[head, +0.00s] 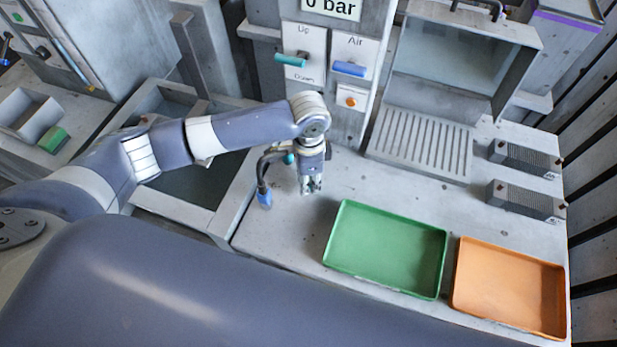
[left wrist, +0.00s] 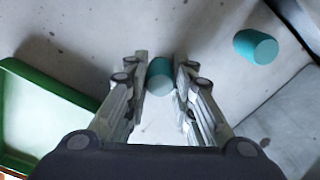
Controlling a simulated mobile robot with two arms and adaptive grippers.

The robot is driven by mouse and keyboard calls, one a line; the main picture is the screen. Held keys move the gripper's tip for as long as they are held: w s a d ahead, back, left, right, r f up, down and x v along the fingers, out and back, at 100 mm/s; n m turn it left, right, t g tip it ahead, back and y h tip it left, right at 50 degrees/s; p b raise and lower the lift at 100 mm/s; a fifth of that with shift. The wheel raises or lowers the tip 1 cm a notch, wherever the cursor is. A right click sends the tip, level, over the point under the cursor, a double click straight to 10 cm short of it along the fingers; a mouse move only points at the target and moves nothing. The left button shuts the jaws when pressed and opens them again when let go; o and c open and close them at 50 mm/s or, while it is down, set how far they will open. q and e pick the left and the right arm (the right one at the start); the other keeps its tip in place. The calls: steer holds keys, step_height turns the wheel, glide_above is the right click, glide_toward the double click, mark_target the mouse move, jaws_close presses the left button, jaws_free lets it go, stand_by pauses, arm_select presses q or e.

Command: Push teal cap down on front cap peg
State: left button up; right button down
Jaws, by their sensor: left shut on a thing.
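My left gripper (head: 311,188) points down over the grey worktop, just left of the green tray. In the left wrist view its two fingers (left wrist: 160,85) are closed on a teal cap (left wrist: 160,74), one finger on each side. A second teal cap (left wrist: 256,46) stands apart from the fingers, up and to the right in that view. A small teal piece (head: 289,158) shows beside the gripper in the head view. No peg can be made out; whatever is under the held cap is hidden. My right gripper is not in view.
A green tray (head: 341,238) and an orange tray (head: 461,271) lie empty to the right. A dark hose with a blue end (head: 264,198) is close left of the gripper. A sunken basin (head: 196,180) lies further left. The vertical panel (head: 323,75) with levers stands behind.

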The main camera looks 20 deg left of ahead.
arm_select(q)
steer(key=o, duration=1)
steer(key=shift+c, duration=0.2)
steer(key=shift+r, duration=0.15)
step_height(320, 180, up, 12)
steer(key=shift+f, duration=0.2)
